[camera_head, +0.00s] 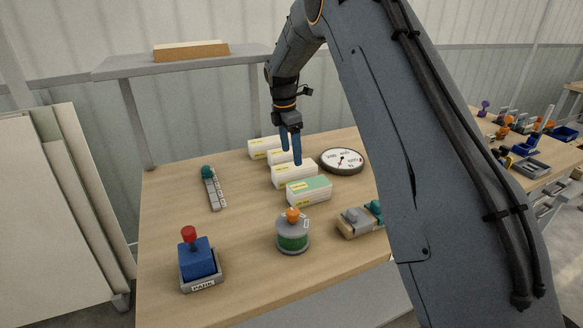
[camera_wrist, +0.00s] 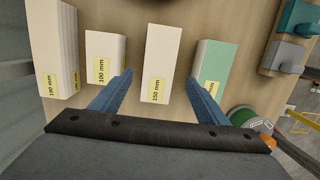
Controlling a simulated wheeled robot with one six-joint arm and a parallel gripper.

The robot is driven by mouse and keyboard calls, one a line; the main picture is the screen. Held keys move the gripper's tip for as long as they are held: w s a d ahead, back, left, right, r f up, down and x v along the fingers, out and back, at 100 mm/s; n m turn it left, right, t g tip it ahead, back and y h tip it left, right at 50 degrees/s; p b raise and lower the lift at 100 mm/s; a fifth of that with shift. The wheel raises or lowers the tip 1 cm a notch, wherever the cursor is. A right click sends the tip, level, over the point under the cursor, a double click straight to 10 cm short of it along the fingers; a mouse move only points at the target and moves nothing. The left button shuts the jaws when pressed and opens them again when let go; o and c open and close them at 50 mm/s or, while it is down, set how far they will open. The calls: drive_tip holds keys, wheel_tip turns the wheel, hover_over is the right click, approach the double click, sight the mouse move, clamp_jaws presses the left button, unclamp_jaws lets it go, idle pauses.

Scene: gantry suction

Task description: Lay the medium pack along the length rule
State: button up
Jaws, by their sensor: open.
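The pack marked 150 mm (camera_wrist: 163,55), which I take as the medium one, is a white block with a yellow label. In the head view it (camera_head: 290,179) lies in a row of packs on the table. My gripper (camera_head: 292,157) points down over the row, open and empty. In the wrist view its fingers (camera_wrist: 158,80) appear on either side of the 150 mm pack, with gaps; their height above it is unclear. A 100 mm pack (camera_wrist: 104,58) and a 190 mm pack (camera_wrist: 55,50) lie to its left. A grey segmented strip (camera_head: 213,188) with a teal knob may be the length rule.
A green-topped pack (camera_head: 309,190) lies in front of the row. A round dial (camera_head: 342,160) is right of it. A green drum with an orange knob (camera_head: 292,236), a blue block with a red knob (camera_head: 196,262) and a grey-and-teal device (camera_head: 358,220) stand nearer.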

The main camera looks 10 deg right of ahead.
sight(294, 167)
drive_tip(key=shift+w+f, duration=0.2)
drive_tip(key=shift+w, duration=0.05)
drive_tip(key=shift+d+f, duration=0.15)
drive_tip(key=shift+f, duration=0.2)
wheel_tip(294, 167, down, 2)
drive_tip(key=shift+d+f+p, duration=0.1)
drive_tip(key=shift+f+p, duration=0.05)
drive_tip(key=shift+p, duration=0.55)
drive_tip(key=shift+d+f+p, duration=0.2)
drive_tip(key=shift+f+p, duration=0.25)
drive_tip(key=shift+f, duration=0.65)
drive_tip(key=shift+d+f+p, duration=0.2)
drive_tip(key=shift+f+p, duration=0.2)
drive_tip(key=shift+f, duration=0.65)
drive_tip(key=c, duration=1.4)
drive_tip(key=shift+r, duration=0.15)
